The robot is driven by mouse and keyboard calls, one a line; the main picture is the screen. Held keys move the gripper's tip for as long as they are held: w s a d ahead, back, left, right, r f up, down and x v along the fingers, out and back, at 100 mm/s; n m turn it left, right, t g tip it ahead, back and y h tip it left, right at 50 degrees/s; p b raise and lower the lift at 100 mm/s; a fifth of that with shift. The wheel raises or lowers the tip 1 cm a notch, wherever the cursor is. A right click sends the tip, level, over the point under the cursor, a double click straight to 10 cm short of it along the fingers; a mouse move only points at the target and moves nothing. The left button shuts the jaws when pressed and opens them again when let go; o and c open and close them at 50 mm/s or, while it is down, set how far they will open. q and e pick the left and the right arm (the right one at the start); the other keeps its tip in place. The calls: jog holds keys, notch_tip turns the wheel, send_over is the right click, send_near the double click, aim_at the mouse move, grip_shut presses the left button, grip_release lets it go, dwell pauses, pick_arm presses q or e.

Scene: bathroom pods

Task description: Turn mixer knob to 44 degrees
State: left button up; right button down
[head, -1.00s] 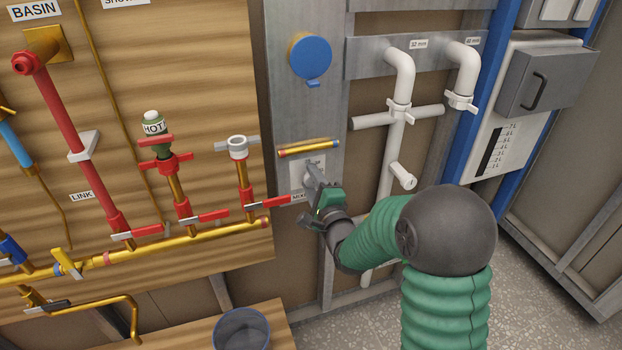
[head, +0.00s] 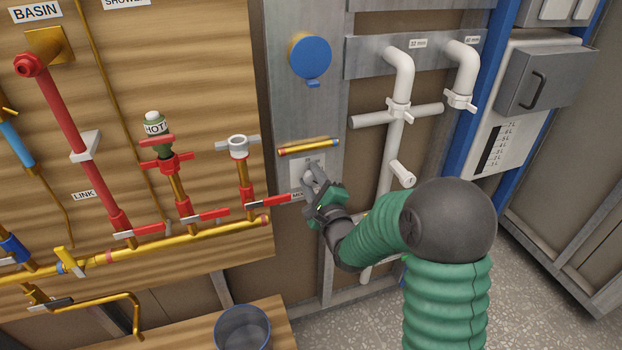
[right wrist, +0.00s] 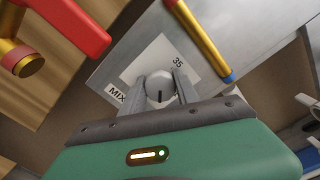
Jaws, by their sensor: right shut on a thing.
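The mixer knob (right wrist: 160,90) is a small round light-grey knob with a dark pointer line, on a pale plate (right wrist: 128,76) marked "MIX" and "35". In the head view the plate (head: 296,172) is on the grey metal panel, and the knob is mostly covered by my gripper. My right gripper (head: 312,175) has its fingers on the knob. In the right wrist view my right gripper (right wrist: 161,88) has one finger on each side of the knob and is shut on it. My left gripper is not in view.
A gold pipe piece (head: 308,147) with red and blue ends is just above the plate. A red lever (head: 268,201) is close to the left of the gripper. White pipes (head: 393,140) stand to the right. A grey bucket (head: 242,328) is below.

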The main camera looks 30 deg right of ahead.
jog(key=c, duration=1.2)
grip_release()
jog(key=shift+s+f, duration=0.1)
jog(key=shift+f, duration=0.3)
jog(key=shift+o, duration=1.5)
jog(key=shift+d+r, duration=0.1)
jog(key=shift+r, duration=0.1)
jog(key=v, duration=0.4)
jog(key=shift+s+p, duration=0.2)
jog(key=shift+p, duration=0.15)
jog(key=shift+s+a+r+p, duration=0.2)
jog(key=shift+s+r+p, duration=0.45)
jog(key=shift+p, duration=0.5)
jog(key=p, duration=1.7)
send_near(313, 181)
jog(key=v, duration=0.6)
jog(key=shift+d, duration=0.15)
